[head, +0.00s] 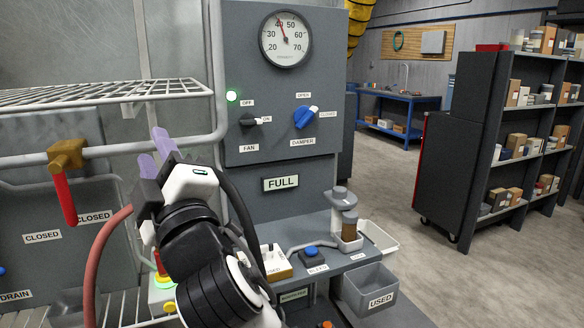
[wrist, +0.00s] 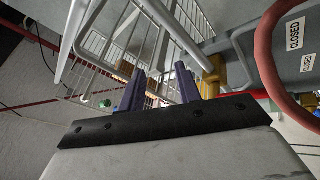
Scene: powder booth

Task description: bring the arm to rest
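My gripper (head: 155,147) is raised in front of the booth, left of the grey control panel (head: 285,95). Its two purple fingers stand apart with nothing between them. The wrist view also shows the open gripper (wrist: 160,80), with white wire racking beyond the fingertips. My arm comes up from the bottom of the head view and hides part of the bench and the panel's lower left. In the head view the fingers appear close to a grey pipe, but I cannot tell whether they touch it.
A brass valve with a red handle (head: 66,195) and a red hose (head: 108,245) lie left of my arm. A wire shelf (head: 100,94) is above. Open floor (head: 400,210) lies beyond.

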